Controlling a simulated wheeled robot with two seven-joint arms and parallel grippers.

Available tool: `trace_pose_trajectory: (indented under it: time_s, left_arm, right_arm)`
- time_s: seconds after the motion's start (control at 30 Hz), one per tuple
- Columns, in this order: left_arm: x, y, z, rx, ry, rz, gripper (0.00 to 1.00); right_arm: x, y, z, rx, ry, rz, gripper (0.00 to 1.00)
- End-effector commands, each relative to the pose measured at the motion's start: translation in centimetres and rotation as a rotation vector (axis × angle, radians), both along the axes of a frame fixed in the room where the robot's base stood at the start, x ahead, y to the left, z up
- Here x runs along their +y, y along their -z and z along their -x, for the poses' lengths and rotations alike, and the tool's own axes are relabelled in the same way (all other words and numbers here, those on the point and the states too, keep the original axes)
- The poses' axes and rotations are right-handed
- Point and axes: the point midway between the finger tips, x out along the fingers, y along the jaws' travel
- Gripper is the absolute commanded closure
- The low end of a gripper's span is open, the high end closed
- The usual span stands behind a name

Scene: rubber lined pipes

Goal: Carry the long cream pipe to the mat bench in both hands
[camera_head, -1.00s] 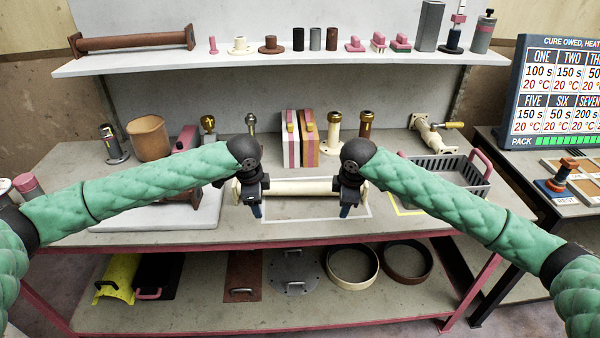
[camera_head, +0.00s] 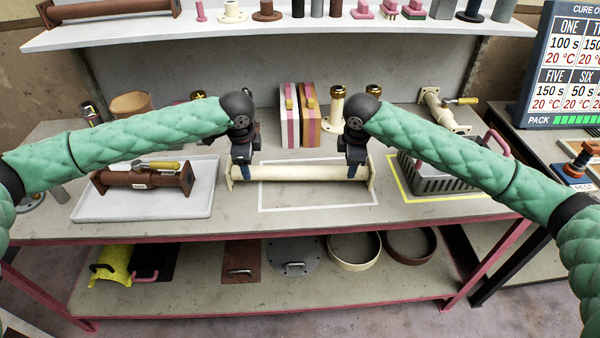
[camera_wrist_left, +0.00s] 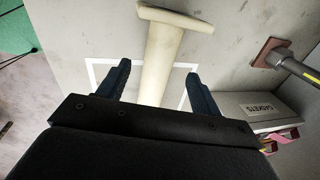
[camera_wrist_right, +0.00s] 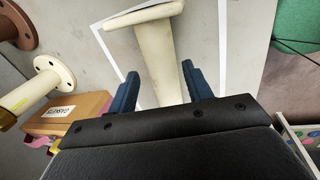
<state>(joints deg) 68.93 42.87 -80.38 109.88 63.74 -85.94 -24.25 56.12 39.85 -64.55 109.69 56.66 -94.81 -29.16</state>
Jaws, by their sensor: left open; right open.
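The long cream pipe (camera_head: 300,174) lies across the bench top, a flange at each end, partly over a white outlined rectangle (camera_head: 320,208). My left gripper (camera_head: 245,175) is open at the pipe's left part; in the left wrist view the pipe (camera_wrist_left: 160,60) runs between its spread fingers (camera_wrist_left: 155,85). My right gripper (camera_head: 354,172) is open at the pipe's right part; in the right wrist view the pipe (camera_wrist_right: 160,65) lies between its fingers (camera_wrist_right: 160,88). Neither gripper is closed on it. I cannot tell whether the fingers touch it. I cannot tell which surface is the mat bench.
A white tray (camera_head: 90,205) with a brown pipe (camera_head: 145,180) stands at left. A grey crate (camera_head: 430,183) stands at right. Striped boxes (camera_head: 290,125) and cream flanged pieces (camera_head: 337,105) stand behind. Bare bench lies in front of the pipe.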

Motion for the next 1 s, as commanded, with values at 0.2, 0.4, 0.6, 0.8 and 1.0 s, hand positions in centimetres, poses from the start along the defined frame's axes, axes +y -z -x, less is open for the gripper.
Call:
trace_pose_trajectory:
  time_s: [0.2,0.4,0.6,0.8,1.0]
  left_arm:
    - [0.0,3.1,-0.6,0.001,0.0,0.0,0.35]
    - [0.0,5.0,-1.0,0.0,-0.001,-0.001,0.35]
    - [0.0,5.7,-1.1,-0.001,0.0,0.0,0.35]
    - [0.0,5.7,-1.1,-0.001,0.0,0.0,0.35]
    - [0.0,5.7,-1.1,-0.001,0.0,0.0,0.67]
  right_arm:
    - [0.0,3.1,-0.5,0.002,0.001,0.001,0.5]
    - [0.0,5.0,-1.0,0.0,0.001,0.001,0.5]
    - [0.0,5.7,-1.1,-0.001,0.0,0.0,0.5]
    - [0.0,5.7,-1.1,-0.001,0.0,0.0,0.5]
    - [0.0,5.7,-1.1,-0.001,0.0,0.0,0.81]
